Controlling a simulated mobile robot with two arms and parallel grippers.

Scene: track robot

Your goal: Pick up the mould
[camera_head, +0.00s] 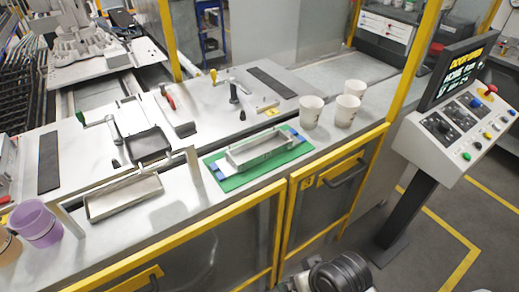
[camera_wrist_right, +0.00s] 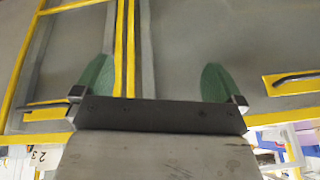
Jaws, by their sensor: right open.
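A grey rectangular metal mould (camera_head: 262,150) lies on a green mat (camera_head: 233,184) with blue pieces at its ends, on the bench top. A second, shallow grey metal tray (camera_head: 124,198) lies to its left near the bench's front edge. My right gripper (camera_wrist_right: 156,72) shows in the right wrist view with two green fingers spread wide and nothing between them. It faces yellow-edged grey panels, away from the mould. My left gripper is not in view.
Three white cups (camera_head: 311,112) stand right of the mat. A purple cup (camera_head: 39,223) stands at the bench's left end. A black pan-like part (camera_head: 148,144) and clamps with handles sit behind the trays. A control console (camera_head: 459,125) stands at the right.

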